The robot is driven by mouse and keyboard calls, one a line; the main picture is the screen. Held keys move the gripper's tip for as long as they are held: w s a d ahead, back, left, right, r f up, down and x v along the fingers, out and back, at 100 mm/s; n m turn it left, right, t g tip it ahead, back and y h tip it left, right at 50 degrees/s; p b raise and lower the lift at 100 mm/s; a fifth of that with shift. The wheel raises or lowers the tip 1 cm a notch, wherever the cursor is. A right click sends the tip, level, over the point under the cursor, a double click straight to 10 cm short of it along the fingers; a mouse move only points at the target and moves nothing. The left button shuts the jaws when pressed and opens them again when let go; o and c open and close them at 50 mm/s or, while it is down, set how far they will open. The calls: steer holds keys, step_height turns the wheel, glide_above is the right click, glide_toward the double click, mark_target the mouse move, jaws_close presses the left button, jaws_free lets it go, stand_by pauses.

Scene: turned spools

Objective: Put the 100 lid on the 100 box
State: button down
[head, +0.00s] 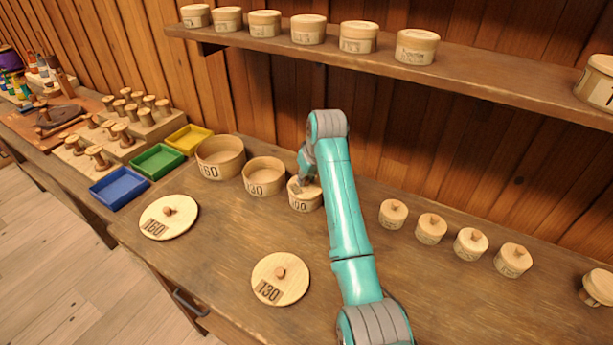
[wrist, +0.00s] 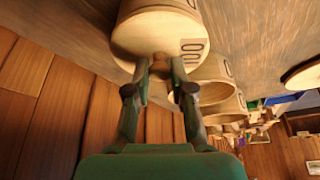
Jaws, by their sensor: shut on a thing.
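The 100 box (head: 303,203) stands on the bench in the head view, right of the 130 box, partly hidden by my arm. My gripper (head: 305,182) is right above it. In the wrist view, my gripper (wrist: 160,70) is shut on the knob of the round pale 100 lid (wrist: 150,42). The lid covers the mouth of the 100 box (wrist: 165,8) and looks roughly level with its rim. I cannot tell whether it is fully seated or slightly above.
The open 160 box (head: 220,158) and 130 box (head: 263,177) stand to the left. The 160 lid (head: 169,217) and 130 lid (head: 281,279) lie in front. Several small lidded boxes (head: 431,229) stand to the right. A shelf (head: 480,75) with boxes runs behind, above the bench.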

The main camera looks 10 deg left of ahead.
steer(key=c, duration=0.5)
jaws_free()
steer(key=shift+r, duration=0.8)
stand_by(0.7)
steer(key=shift+r, duration=3.45)
